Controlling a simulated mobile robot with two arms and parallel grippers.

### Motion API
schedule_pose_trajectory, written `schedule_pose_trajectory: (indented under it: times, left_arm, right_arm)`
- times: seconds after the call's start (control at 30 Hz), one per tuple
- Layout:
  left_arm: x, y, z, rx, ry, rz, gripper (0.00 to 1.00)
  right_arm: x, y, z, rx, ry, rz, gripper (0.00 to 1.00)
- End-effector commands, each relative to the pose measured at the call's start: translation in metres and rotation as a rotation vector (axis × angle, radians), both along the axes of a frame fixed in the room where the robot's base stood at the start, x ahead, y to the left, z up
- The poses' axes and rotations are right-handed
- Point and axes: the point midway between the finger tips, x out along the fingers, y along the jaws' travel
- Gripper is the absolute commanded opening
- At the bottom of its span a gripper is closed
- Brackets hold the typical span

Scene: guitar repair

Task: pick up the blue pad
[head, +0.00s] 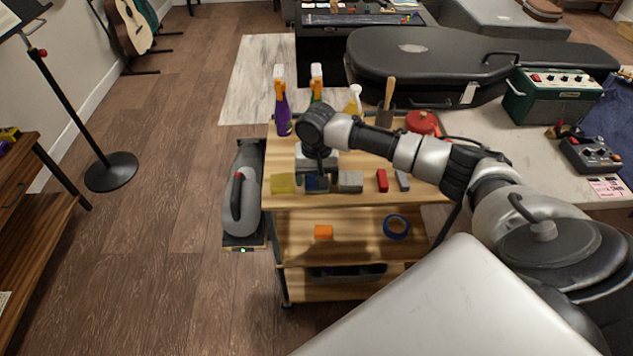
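The blue pad (317,185) lies on the front part of the wooden cart's top shelf (350,194), between a yellow pad (283,183) and a grey block (350,181). My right arm comes in from the right and reaches over the cart. My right gripper (318,173) points down directly at the blue pad and covers part of it. The fingers are small and dark here, so I cannot tell whether they are open or shut, or touching the pad. My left gripper is not in view.
A red block (382,180) and spray bottles (282,108) also stand on the cart top. An orange block (323,232) and a blue tape roll (397,227) are on the shelf below. A grey handheld vacuum (242,195) hangs at the cart's left side.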

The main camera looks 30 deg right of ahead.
Motion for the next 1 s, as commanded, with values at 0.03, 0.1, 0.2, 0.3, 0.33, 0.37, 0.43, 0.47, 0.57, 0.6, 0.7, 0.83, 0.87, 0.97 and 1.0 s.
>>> schedule_pose_trajectory:
  times: [0.03,0.1,0.2,0.3,0.33,0.37,0.43,0.47,0.57,0.6,0.7,0.83,0.87,0.97,1.0]
  left_arm:
    - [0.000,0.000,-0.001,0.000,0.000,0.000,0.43]
    - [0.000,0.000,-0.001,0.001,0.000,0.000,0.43]
    - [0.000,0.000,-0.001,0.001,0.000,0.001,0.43]
    - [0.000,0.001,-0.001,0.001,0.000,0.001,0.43]
    - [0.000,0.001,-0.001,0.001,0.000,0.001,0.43]
    - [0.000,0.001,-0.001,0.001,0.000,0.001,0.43]
    - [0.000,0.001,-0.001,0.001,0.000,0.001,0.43]
    - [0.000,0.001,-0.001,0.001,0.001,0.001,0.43]
    - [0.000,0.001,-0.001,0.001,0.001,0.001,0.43]
    - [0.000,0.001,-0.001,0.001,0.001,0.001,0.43]
    - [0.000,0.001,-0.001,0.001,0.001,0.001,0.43]
    - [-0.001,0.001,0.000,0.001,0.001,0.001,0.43]
    - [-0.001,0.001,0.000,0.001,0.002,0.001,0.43]
    - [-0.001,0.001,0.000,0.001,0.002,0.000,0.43]
    - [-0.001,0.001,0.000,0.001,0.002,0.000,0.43]
  right_arm:
    - [0.000,0.000,-0.005,0.000,0.001,0.000,0.77]
    - [0.000,0.000,-0.008,0.000,0.000,0.001,0.77]
    - [0.000,0.000,-0.009,-0.001,-0.001,0.001,0.77]
    - [0.000,0.000,-0.009,-0.001,-0.001,0.001,0.77]
    - [0.000,0.000,-0.009,-0.001,-0.001,0.001,0.75]
    - [0.000,0.000,-0.009,-0.001,-0.001,0.001,0.70]
    - [0.000,0.000,-0.009,-0.001,-0.001,0.001,0.60]
    - [0.000,0.000,-0.008,-0.001,-0.001,0.001,0.55]
    - [0.000,0.000,-0.008,-0.001,-0.001,0.001,0.41]
    - [0.000,0.000,-0.008,-0.001,-0.001,0.001,0.41]
    - [0.000,0.000,-0.008,-0.001,-0.001,0.001,0.41]
    - [0.000,0.000,-0.007,0.000,-0.001,0.001,0.41]
    - [0.000,0.000,-0.006,0.000,-0.001,0.001,0.41]
    - [0.000,0.000,0.001,0.000,-0.001,0.001,0.41]
    - [0.001,0.000,0.005,0.001,-0.003,0.001,0.41]
